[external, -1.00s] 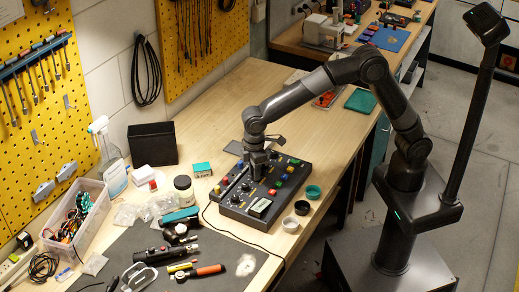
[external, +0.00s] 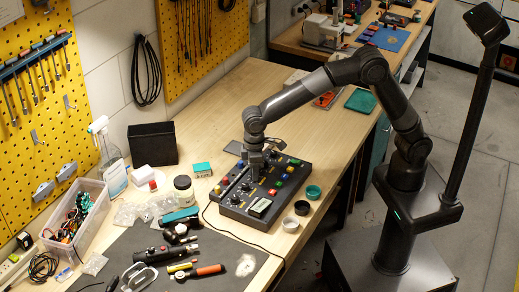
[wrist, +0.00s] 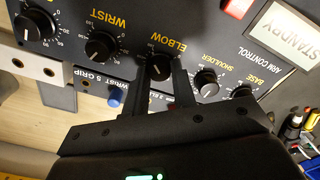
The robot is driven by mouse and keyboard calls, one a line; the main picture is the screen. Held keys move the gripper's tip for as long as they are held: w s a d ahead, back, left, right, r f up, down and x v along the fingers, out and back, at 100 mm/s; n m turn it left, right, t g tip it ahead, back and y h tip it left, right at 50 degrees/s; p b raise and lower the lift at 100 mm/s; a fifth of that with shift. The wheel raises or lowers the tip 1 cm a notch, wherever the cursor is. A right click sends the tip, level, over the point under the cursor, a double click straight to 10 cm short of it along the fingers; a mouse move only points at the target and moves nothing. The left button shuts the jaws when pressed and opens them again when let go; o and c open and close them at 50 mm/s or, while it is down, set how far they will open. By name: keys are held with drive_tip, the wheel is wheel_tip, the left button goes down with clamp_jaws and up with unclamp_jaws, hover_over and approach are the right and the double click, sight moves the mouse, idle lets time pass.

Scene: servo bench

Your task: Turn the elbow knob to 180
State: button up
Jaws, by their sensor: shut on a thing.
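The elbow knob (wrist: 159,66) is a round black knob under the yellow ELBOW label on the dark control panel (external: 232,212). My gripper (wrist: 160,76) has one finger on each side of this knob and is shut on it in the wrist view. The fingers hide part of its scale, and I cannot read its pointer angle. In the external view my gripper (external: 255,174) points down at the panel and hides the knob.
The wrist knob (wrist: 101,46) stands to the left, the shoulder knob (wrist: 206,82) and base knob (wrist: 242,92) to the right. A display (wrist: 285,36) reads like STANDBY. Small cups (external: 302,207) stand by the panel's right side. Tools (external: 197,271) lie on the mat in front.

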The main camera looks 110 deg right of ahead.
drive_tip(key=o, duration=1)
wheel_tip(320, 180, up, 11)
drive_tip(key=shift+f, duration=0.1)
